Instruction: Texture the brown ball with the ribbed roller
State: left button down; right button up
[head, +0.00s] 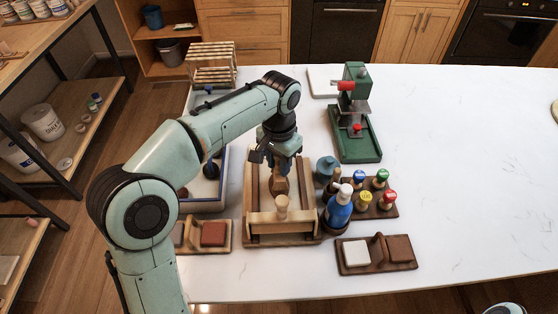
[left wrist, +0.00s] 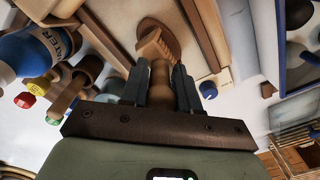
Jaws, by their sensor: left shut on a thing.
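My left gripper (head: 280,163) reaches down into a wooden tray-like frame (head: 251,205) on the white counter. In the left wrist view its two fingers (left wrist: 160,85) are shut on the light-brown wooden handle (left wrist: 159,73) of a tool. The tool's blocky end lies over or against a rounded brown piece (left wrist: 171,34), perhaps the brown ball; I cannot tell whether they touch.
A front bar with a wooden knob (head: 282,205) crosses the frame. Close on its right stand a blue water bottle (head: 339,207) and a rack of colour-capped stamps (head: 382,201). Block holders (head: 356,270) sit at the front. A green press (head: 357,125) stands behind.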

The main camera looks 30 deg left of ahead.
pick_arm(q)
jog(key=shift+f, duration=0.4)
jog(key=shift+d, duration=0.1)
jog(key=shift+w+d, duration=0.3)
jog(key=shift+d, duration=0.1)
dwell(0.5)
